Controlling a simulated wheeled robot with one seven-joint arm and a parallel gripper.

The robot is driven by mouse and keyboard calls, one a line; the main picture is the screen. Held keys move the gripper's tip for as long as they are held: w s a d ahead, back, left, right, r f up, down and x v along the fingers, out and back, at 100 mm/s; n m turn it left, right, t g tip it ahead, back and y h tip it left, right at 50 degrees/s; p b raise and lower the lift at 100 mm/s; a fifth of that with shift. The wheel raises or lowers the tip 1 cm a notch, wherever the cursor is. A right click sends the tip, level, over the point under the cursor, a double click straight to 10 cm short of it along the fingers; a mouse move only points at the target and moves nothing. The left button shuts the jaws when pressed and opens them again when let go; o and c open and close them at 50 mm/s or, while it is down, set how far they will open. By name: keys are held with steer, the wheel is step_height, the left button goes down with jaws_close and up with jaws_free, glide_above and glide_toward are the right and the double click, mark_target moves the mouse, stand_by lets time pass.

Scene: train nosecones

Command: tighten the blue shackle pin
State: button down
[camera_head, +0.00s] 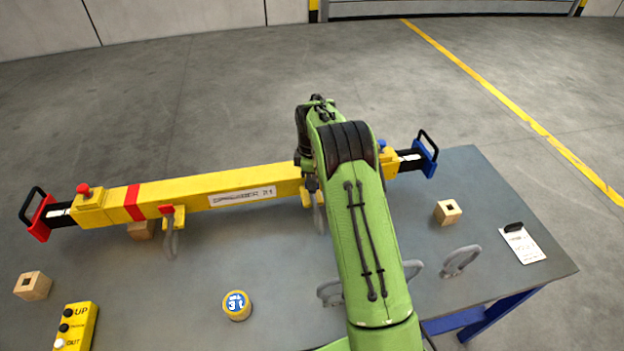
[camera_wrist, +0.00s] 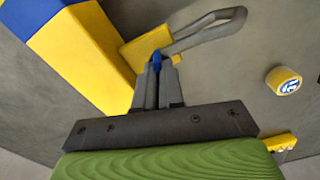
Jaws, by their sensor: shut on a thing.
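The yellow spreader beam (camera_head: 225,182) lies across the table, with a red end at left and a blue end (camera_head: 425,158) at right. In the wrist view my gripper (camera_wrist: 158,68) is shut on the blue shackle pin (camera_wrist: 156,62), of which only a small blue part shows between the fingers. The grey shackle (camera_wrist: 205,30) hangs at a yellow lug (camera_wrist: 146,46) beside the beam, just past my fingertips. In the head view my green arm hides the gripper and the pin; part of this shackle (camera_head: 319,215) shows beside the arm. Another shackle (camera_head: 171,240) hangs by the red pin (camera_head: 166,209).
A round yellow-blue piece (camera_head: 237,305), a yellow control box (camera_head: 76,327), wooden blocks (camera_head: 447,212) and a clipboard (camera_head: 522,244) stand around the table. The front middle is mostly clear.

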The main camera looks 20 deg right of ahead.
steer(key=m+p, duration=0.1)
steer(key=m, duration=0.7)
steer(key=shift+m, duration=0.3)
steer(key=m, duration=0.4)
steer(key=shift+p, duration=0.3)
steer(key=m, duration=0.8)
steer(key=shift+r+m, duration=0.1)
steer(key=shift+m, duration=0.2)
steer(key=m+b, duration=0.1)
steer(key=m, duration=0.2)
steer(key=shift+w+m, duration=0.1)
steer(key=shift+m, duration=0.3)
steer(key=m, duration=0.4)
steer(key=shift+b, duration=0.4)
steer(key=shift+m+b, duration=0.35)
steer(key=shift+m, duration=1.35)
